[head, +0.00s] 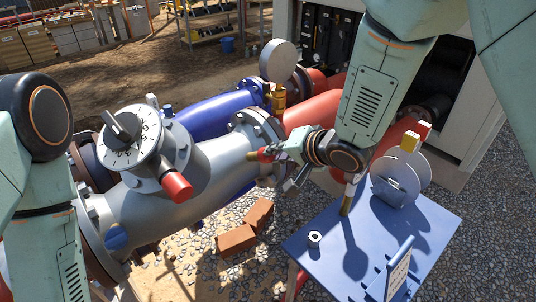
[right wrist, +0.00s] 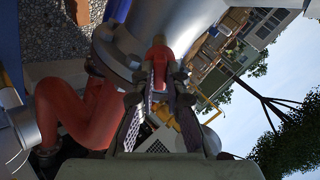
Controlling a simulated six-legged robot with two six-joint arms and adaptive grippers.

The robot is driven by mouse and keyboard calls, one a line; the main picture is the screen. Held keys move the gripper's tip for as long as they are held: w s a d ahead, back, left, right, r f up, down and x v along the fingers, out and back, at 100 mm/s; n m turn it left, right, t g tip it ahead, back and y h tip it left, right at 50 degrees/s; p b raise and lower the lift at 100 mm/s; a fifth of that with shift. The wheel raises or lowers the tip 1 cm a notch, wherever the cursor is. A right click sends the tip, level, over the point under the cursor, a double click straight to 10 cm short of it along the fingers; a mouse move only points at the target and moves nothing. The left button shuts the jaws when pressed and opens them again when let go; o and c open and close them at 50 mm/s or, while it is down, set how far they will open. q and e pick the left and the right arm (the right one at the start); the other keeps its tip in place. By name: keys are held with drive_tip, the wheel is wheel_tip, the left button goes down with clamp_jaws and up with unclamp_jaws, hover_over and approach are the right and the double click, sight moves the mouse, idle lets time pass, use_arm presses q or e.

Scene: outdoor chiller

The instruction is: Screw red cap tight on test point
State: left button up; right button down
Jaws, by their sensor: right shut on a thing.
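My right gripper (head: 289,151) reaches in from the upper right to the side of the grey pipe (head: 212,165). In the right wrist view its two ridged fingers (right wrist: 163,82) are shut on a red cap (right wrist: 158,58). In the head view the red cap (head: 265,152) shows small beside the pipe, partly covered by the gripper.
A valve with a white dial (head: 133,143) and a larger red cylinder (head: 177,186) stands on the pipe. A blue table (head: 318,262) at the lower right carries a small white ring (head: 314,239) and a disc fixture (head: 401,178). Bricks (head: 236,241) lie on the gravel below.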

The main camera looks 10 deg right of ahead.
drive_tip(key=m, duration=0.4)
drive_tip(key=shift+s+f, duration=0.1)
drive_tip(key=shift+f, duration=0.05)
drive_tip(key=c, duration=1.3)
unclamp_jaws()
drive_tip(key=shift+o, duration=0.4)
drive_tip(key=shift+w, duration=0.2)
